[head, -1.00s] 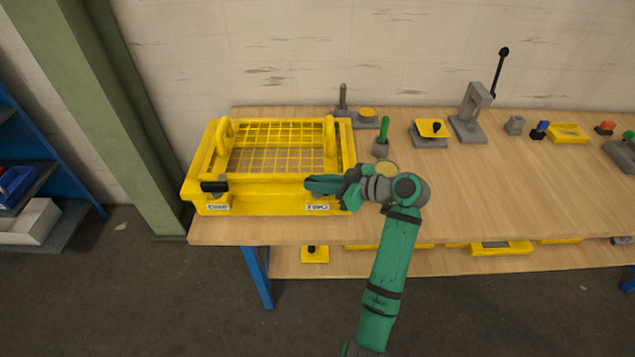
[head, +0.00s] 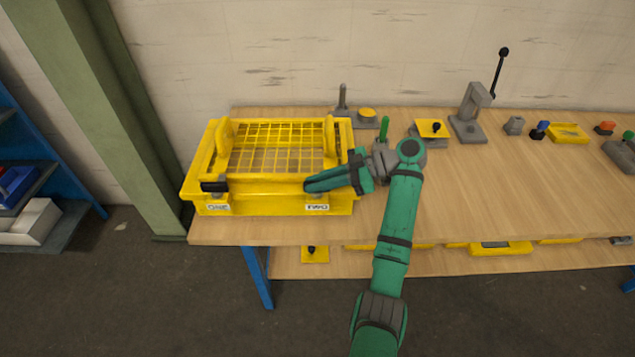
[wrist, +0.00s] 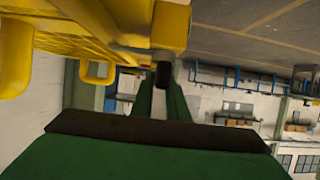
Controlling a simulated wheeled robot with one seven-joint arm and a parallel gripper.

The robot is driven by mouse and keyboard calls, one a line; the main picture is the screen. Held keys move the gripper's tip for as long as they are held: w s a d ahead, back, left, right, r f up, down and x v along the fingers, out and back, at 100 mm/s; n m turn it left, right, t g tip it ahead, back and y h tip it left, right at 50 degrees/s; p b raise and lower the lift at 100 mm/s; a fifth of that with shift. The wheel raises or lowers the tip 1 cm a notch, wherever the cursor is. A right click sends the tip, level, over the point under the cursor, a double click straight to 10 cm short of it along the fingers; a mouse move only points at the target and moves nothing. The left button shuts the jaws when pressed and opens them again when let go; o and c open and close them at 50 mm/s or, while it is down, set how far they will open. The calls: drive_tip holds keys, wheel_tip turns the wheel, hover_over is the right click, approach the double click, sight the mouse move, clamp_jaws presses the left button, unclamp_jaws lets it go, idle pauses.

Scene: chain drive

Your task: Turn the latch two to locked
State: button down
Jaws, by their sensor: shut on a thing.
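The yellow guard box (head: 270,204) sits at the left end of the bench, with a mesh top and two raised handles. My gripper (head: 308,186) is at the right part of its front face, fingers pointing left, above a white label (head: 317,207). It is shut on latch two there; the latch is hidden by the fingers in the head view. The wrist view shows my fingers (wrist: 163,92) nearly together, with a dark block (wrist: 163,75) at their tips, beside the yellow box. The other latch (head: 214,186), with a black handle lying sideways, is at the box's left front.
Right of the box stand a green-handled tool (head: 384,128), a yellow-topped block (head: 432,129) and a grey lever stand (head: 470,125). The bench top (head: 500,190) is bare at the front right. A green column (head: 85,110) stands at the left.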

drive_tip(key=shift+d+f, duration=0.1)
drive_tip(key=c, duration=1.7)
unclamp_jaws()
drive_tip(key=v, duration=1)
drive_tip(key=shift+w+d, duration=0.15)
drive_tip(key=shift+d, duration=0.05)
